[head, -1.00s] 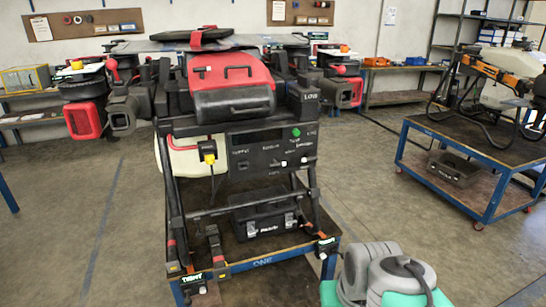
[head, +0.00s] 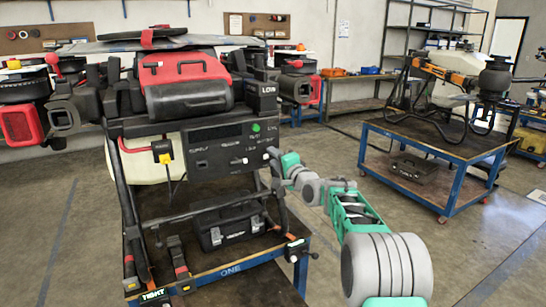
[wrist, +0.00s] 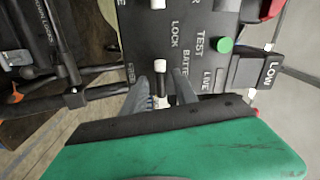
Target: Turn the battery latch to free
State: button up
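The battery latch (wrist: 159,80), a short dark lever with a white end, is on the dark control panel (wrist: 190,20) in the wrist view. The words LOCK, BATTERY and TEST are printed around it; another label by my left finger is too small to read surely. My gripper (wrist: 162,92) is open, with one grey finger on each side of the latch. I cannot tell whether either finger touches it. In the head view my gripper (head: 277,170) is at the right part of the panel (head: 215,145), and the latch is hard to make out there.
A green button (wrist: 225,45) and a block marked LOW (wrist: 262,70) are close to my gripper. Another white-ended control (wrist: 157,4) is further up. The drone's red and black pack (head: 187,85) sits above the panel. A blue cart (head: 440,170) stands to the right.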

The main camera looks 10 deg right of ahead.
jog(key=shift+w+a, duration=0.2)
jog(key=shift+w, duration=0.4)
jog(key=shift+c, duration=0.4)
grip_shut()
